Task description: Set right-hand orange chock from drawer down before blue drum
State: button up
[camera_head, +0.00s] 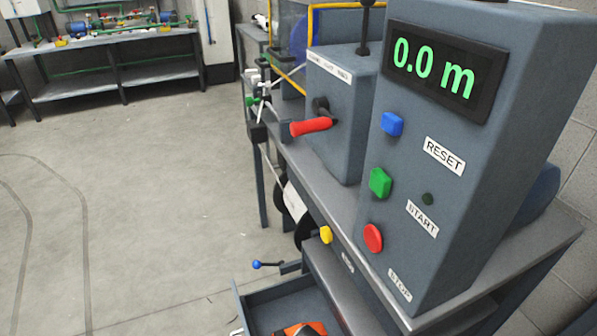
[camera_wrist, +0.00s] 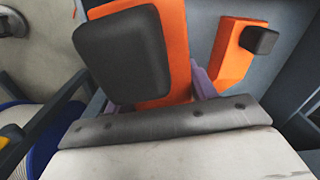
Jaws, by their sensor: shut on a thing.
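My gripper (camera_wrist: 150,97) is shut on an orange chock (camera_wrist: 178,40) with a dark pad, in the upper middle of the wrist view. Purple finger parts show on both sides of it. A second orange chock (camera_wrist: 233,60) with a smaller black pad lies to the right in the grey drawer, apart from the held one. In the head view the open drawer (camera_head: 262,298) is at the bottom edge, with an orange and black piece (camera_head: 300,329) partly cut off; which chock it is I cannot tell. A blue curved surface (camera_wrist: 45,130), possibly the drum, shows at the lower left of the wrist view.
The console (camera_head: 450,120) reads 0.0 m and stands on the bench above the drawer. A red-handled lever (camera_head: 311,126) and a blue-knobbed lever (camera_head: 258,264) stick out near it. Open floor (camera_head: 150,200) lies to the left; a far bench (camera_head: 110,42) stands behind.

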jog(key=w+a+r+n, duration=0.2)
jog(key=w+r+n, duration=0.7)
jog(key=r+n, duration=0.1)
jog(key=shift+r+n+p, duration=0.35)
jog(key=shift+r+n, duration=0.05)
jog(key=shift+r, duration=0.25)
jog(key=shift+w, duration=0.1)
